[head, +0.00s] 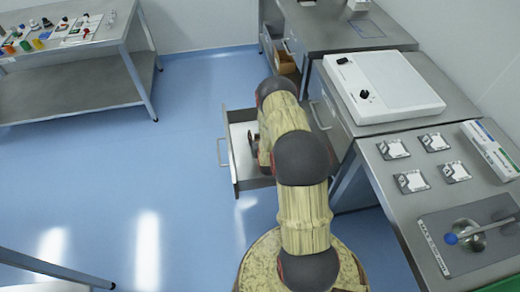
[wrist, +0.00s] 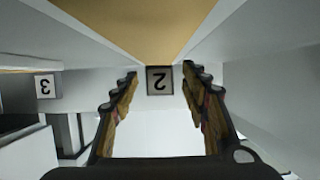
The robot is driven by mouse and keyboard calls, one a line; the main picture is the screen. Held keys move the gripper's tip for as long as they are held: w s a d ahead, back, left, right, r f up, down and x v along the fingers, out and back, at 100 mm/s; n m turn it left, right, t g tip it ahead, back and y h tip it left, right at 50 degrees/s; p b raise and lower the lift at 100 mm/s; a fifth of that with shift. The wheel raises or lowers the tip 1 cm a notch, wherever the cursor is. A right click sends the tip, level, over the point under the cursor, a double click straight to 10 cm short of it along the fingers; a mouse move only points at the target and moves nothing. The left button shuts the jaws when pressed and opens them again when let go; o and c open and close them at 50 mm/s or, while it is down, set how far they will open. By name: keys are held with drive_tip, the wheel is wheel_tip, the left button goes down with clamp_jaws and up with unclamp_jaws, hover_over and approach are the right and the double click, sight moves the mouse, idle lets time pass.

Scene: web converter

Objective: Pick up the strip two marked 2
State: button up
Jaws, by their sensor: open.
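A small grey tag marked 2 (wrist: 159,80) shows upside down in the middle of the wrist view, at the end of a tan surface. I cannot tell how much of strip two this tag belongs to. My gripper (wrist: 160,88) is open, with one finger on each side of the tag in the picture. Nothing is held between the fingers, and I cannot tell how far off the tag is.
A tag marked 3 (wrist: 44,86) stands to the left in the wrist view. Pale walls run along both sides. The blue floor (head: 120,170) is clear at left.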

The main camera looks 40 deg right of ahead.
drive_tip(key=shift+r, duration=0.1)
drive_tip(key=shift+c, duration=0.5)
clamp_jaws()
